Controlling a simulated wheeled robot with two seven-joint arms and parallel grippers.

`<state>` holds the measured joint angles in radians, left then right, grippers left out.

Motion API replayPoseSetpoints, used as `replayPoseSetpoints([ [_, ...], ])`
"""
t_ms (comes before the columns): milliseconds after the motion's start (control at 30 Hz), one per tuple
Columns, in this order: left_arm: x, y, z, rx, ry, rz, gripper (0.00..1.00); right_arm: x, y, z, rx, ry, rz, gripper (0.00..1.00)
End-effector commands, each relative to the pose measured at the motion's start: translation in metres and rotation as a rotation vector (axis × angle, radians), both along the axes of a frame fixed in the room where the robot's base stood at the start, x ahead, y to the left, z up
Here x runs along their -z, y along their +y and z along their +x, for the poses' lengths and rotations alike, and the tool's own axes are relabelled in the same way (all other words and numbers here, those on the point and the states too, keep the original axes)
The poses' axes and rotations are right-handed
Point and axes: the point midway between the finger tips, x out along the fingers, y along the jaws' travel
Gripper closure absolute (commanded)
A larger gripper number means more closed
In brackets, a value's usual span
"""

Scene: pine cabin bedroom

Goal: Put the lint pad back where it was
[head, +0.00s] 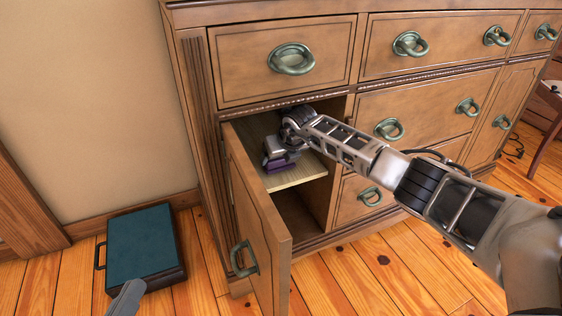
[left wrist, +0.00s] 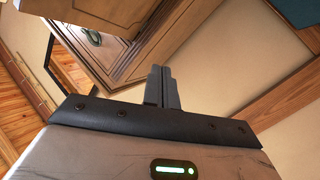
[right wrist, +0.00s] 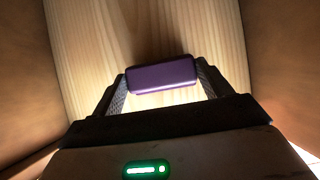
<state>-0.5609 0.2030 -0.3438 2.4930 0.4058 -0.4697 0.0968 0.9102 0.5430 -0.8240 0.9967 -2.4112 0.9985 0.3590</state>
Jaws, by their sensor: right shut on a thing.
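The lint pad is a small purple block (head: 277,167), inside the open cabinet compartment at the left of the dresser, at the shelf (head: 300,175). In the right wrist view the lint pad (right wrist: 162,75) sits between my two fingertips over the pale wood. My right gripper (head: 281,157) is shut on it, reaching in past the open door. I cannot tell if the pad touches the shelf. My left gripper (head: 127,299) is low at the left of the head view, empty, with its fingers (left wrist: 161,87) together in the left wrist view.
The cabinet door (head: 258,225) stands open toward me, left of my right arm. The compartment's side walls (right wrist: 275,70) rise close on both sides. A dark teal case (head: 142,248) lies on the floor at left. Closed drawers (head: 425,115) fill the dresser to the right.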

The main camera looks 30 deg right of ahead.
Motion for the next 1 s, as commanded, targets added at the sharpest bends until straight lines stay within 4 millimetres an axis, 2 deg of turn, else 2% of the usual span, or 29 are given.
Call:
replayPoseSetpoints([
  [33,-0.001,-0.001,0.001,0.001,-0.014,-0.022,1.0,0.008,0.0,-0.002,0.0,0.002,0.0,0.41],
  [167,-0.012,-0.001,0.002,0.002,-0.03,-0.041,1.0,0.006,-0.001,-0.002,0.0,0.002,-0.001,0.41],
  [400,-0.009,0.0,0.002,-0.001,-0.032,-0.034,1.0,0.009,-0.001,-0.002,0.001,0.002,-0.001,0.41],
  [433,-0.01,0.0,0.002,-0.002,-0.037,-0.032,1.0,0.008,-0.001,-0.002,0.001,0.002,-0.001,0.17],
  [500,-0.01,0.0,0.002,-0.003,-0.037,-0.032,1.0,0.008,-0.001,-0.002,0.001,0.002,-0.001,0.01],
  [800,-0.01,-0.001,0.002,-0.001,-0.033,-0.031,1.0,0.006,-0.001,-0.002,0.001,0.002,-0.001,0.01],
  [1000,-0.013,0.0,0.002,-0.002,-0.015,0.016,1.0,-0.016,-0.001,-0.013,-0.001,0.0,-0.003,0.01],
])
